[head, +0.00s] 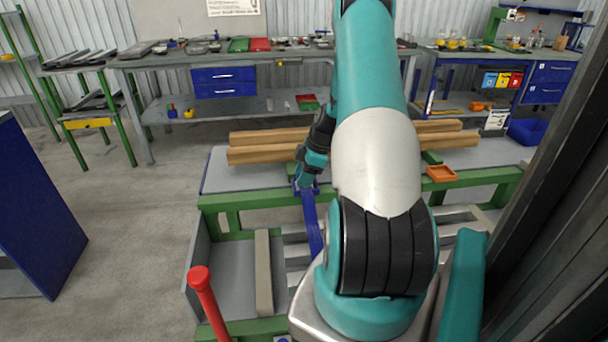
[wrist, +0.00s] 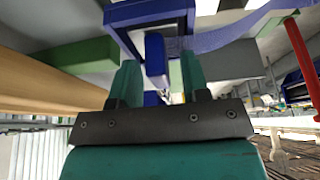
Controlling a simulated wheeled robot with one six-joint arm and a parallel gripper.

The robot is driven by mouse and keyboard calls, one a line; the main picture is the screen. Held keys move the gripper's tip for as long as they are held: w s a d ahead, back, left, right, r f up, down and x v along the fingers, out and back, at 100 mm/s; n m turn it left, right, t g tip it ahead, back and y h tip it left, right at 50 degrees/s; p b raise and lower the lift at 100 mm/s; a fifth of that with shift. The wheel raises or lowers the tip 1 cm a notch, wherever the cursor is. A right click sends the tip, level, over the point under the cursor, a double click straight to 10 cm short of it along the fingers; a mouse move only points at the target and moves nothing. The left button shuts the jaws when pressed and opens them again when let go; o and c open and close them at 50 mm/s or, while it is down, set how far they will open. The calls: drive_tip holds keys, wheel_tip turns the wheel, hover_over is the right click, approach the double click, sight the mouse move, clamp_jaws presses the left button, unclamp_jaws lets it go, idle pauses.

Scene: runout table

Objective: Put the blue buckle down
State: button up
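The blue buckle (wrist: 121,14) is a squared frame with a bar (wrist: 156,58), and it shows at the top of the wrist view. A blue strap (wrist: 232,36) runs from it to the right. In the head view the strap (head: 312,222) runs from my gripper (head: 305,184) toward my arm's base. My gripper, with teal fingers (wrist: 163,78) in the wrist view, is at the near edge of the green-framed table (head: 245,182). The buckle's bar lies between the fingers, with a gap seeming to show on its right. I cannot tell whether they grip it.
Wooden beams (head: 265,145) lie across the table behind my gripper. An orange tray (head: 441,173) sits on the table at right. A red-topped post (head: 203,285) stands front left, near a grey-brown bar (head: 263,270). A workbench (head: 290,108) stands behind. Floor at left is clear.

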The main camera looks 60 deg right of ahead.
drive_tip(key=shift+r, duration=0.1)
drive_tip(key=b+v, duration=0.1)
drive_tip(key=v, duration=1.1)
drive_tip(key=w+a+r, duration=0.3)
drive_tip(key=w+a, duration=0.1)
drive_tip(key=a, duration=0.4)
drive_tip(key=w+a+r, duration=0.2)
drive_tip(key=w+a, duration=0.2)
drive_tip(key=a, duration=0.3)
drive_tip(key=a+r+g+y, duration=0.15)
drive_tip(key=a+r, duration=0.25)
drive_tip(key=a, duration=1.2)
drive_tip(key=s+a+r+g, duration=0.2)
drive_tip(key=s+a, duration=1.4)
drive_tip(key=a, duration=0.4)
drive_tip(key=shift+s+m, duration=0.25)
drive_tip(key=shift+m, duration=0.15)
